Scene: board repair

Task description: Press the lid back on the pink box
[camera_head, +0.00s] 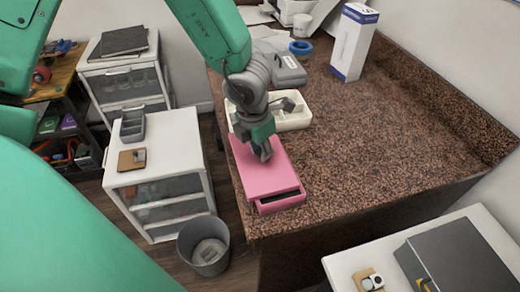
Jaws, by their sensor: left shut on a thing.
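The pink box (277,204) lies on the brown speckled counter near its front left corner. Its flat pink lid (272,180) covers the top. A dark opening shows at the box's near end, under the lid's edge. My left gripper (263,154) points down at the far part of the lid. It is shut on the lid; the fingertips are small and dark, and the exact grip is hard to see. The far end of the box is hidden behind the gripper. My right gripper is out of view.
A white tray (293,121) with small parts sits just behind the box. A grey device (288,72), blue tape roll (301,47) and tall white-blue carton (353,42) stand farther back. The counter right of the box is clear. A grey bin (189,237) stands on the floor at left.

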